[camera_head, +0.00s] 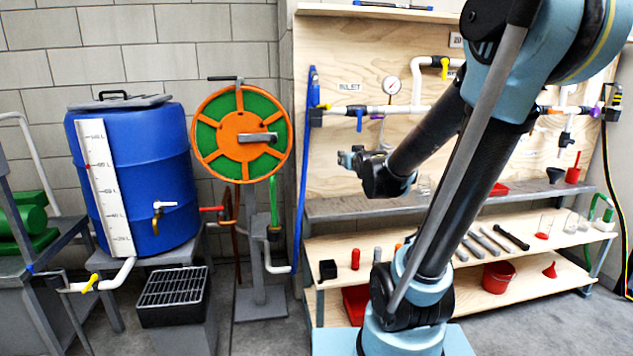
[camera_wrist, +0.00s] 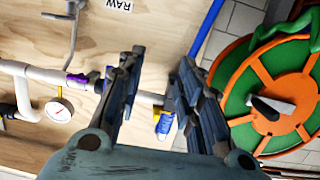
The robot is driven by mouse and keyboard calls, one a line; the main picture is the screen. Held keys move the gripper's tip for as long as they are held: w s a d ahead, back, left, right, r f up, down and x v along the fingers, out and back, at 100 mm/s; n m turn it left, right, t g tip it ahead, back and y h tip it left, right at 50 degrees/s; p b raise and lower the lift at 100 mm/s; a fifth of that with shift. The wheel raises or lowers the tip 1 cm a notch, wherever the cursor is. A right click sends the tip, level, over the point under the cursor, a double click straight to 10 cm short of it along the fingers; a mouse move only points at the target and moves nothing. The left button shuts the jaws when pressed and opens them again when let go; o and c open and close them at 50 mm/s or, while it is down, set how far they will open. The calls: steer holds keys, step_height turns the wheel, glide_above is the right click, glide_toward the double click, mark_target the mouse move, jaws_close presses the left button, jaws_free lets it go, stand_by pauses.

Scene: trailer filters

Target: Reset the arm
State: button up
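My gripper (camera_wrist: 158,92) is seen from behind in the wrist view. Its two dark fingers stand apart with a clear gap between them, and nothing is held. In the head view my gripper (camera_head: 347,158) is small, at the end of my bent arm, raised in front of the plywood panel and pointing left. Behind the fingers in the wrist view are the panel, a white pipe (camera_wrist: 35,72) and a blue valve part (camera_wrist: 165,126). How far the fingers are from these I cannot tell.
An orange and green reel (camera_head: 241,134) stands left of my gripper, beside a blue barrel (camera_head: 140,170). A pressure gauge (camera_head: 391,85) is on the panel. A grey shelf (camera_head: 330,209) and a lower wooden shelf (camera_head: 335,248) with several tools lie below. Bare floor shows at front right.

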steer(key=s+d+f+g, duration=0.2)
steer(key=s+f+g, duration=0.2)
steer(key=s, duration=0.7)
steer(key=s+d+f+m+g+h, duration=0.1)
steer(key=s+d+f+g, duration=0.2)
steer(key=s+f+g, duration=0.2)
steer(key=s+d+f+g+h, duration=0.1)
steer(key=s+f+g, duration=0.3)
steer(key=s+f, duration=0.6)
steer(key=s+d, duration=0.1)
steer(key=s, duration=0.6)
steer(key=shift+d+m, duration=0.35)
steer(key=shift+m, duration=0.05)
steer(key=shift+w, duration=0.1)
steer(key=shift+w+f+g, duration=0.25)
steer(key=shift+w+g, duration=0.05)
steer(key=shift+w, duration=0.15)
steer(key=shift+a, duration=0.1)
